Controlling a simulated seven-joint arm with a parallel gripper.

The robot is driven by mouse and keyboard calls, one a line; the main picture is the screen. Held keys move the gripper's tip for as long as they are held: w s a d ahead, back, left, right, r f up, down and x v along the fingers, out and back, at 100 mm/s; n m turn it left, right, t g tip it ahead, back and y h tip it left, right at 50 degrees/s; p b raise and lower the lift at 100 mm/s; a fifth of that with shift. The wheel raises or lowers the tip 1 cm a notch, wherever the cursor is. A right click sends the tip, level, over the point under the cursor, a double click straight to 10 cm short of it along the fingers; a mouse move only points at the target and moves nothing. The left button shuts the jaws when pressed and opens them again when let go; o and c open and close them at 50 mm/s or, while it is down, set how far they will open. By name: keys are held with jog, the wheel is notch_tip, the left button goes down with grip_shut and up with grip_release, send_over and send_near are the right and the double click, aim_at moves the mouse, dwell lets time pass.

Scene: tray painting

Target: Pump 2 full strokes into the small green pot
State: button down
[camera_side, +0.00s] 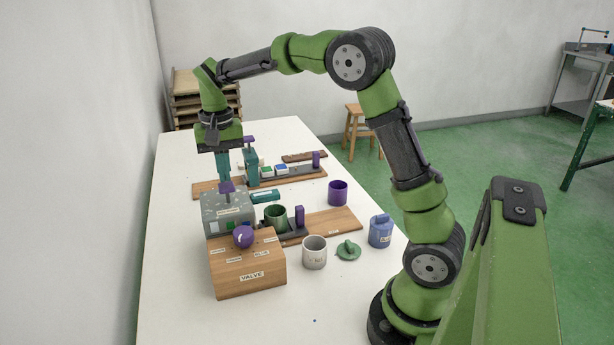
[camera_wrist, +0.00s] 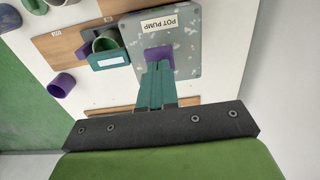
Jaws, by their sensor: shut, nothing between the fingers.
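The pot pump is a grey speckled box (camera_side: 228,217), labelled POT PUMP in the wrist view (camera_wrist: 190,50). Its purple plunger head (camera_side: 226,187) stands up on a stem in the side view. My gripper (camera_side: 224,179) points straight down with teal fingers shut and empty, tips at the plunger head; I cannot tell whether they touch it. In the wrist view the fingers (camera_wrist: 157,68) partly hide the purple head (camera_wrist: 158,54).
A wooden VALVE box (camera_side: 250,272) with a purple knob (camera_side: 244,236) stands in front. Another wooden-board station (camera_side: 205,187) lies behind. The table's near end is mostly clear.

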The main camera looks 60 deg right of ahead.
jog(key=shift+f, duration=2.1)
jog(key=shift+r, duration=2.3)
jog(key=shift+f, duration=0.15)
jog(key=shift+f, duration=2.15)
jog(key=shift+r, duration=2.3)
